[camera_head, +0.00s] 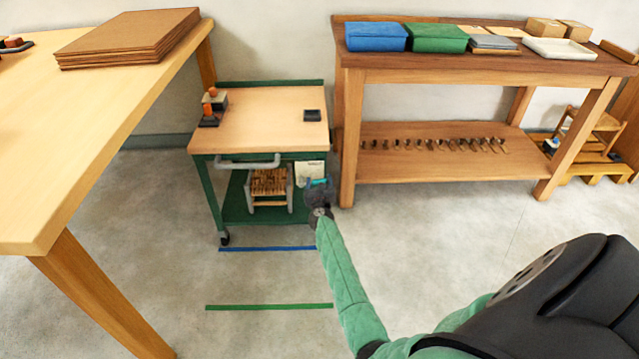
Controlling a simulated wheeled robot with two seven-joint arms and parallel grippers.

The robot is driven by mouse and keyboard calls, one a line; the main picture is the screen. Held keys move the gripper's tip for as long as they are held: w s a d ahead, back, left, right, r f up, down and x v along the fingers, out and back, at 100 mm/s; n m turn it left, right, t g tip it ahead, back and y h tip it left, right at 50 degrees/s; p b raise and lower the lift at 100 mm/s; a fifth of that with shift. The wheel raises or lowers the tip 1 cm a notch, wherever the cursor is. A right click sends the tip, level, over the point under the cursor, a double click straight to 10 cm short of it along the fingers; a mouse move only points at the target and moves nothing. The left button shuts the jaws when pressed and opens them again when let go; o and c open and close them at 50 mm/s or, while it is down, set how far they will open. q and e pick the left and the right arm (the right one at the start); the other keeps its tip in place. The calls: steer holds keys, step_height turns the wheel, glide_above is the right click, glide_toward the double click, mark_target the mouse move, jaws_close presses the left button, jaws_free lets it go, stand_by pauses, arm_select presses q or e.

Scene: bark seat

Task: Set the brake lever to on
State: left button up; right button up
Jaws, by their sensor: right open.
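A green-framed cart (205,185) with a pale wooden top stands between the two tables. A grey handle bar (247,163) runs along its front. On the top's left side sits a small dark block with orange parts (211,104); I cannot tell for sure whether it is the brake lever. My right gripper (319,183) is at the cart's right front side, below the top's edge, and is open. It covers part of that side, so anything behind it is hidden. A white card (306,172) shows just beside it. My left gripper is not in view.
A dark small tray (312,115) lies on the cart top, and a woven stool (268,182) is on its lower shelf. Blue (270,249) and green (268,307) floor strips lie in front. A wooden table (90,130) stands left, a workbench (450,75) right.

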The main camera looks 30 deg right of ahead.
mark_target(311, 165)
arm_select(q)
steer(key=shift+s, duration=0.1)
arm_select(e)
steer(key=shift+c, duration=0.2)
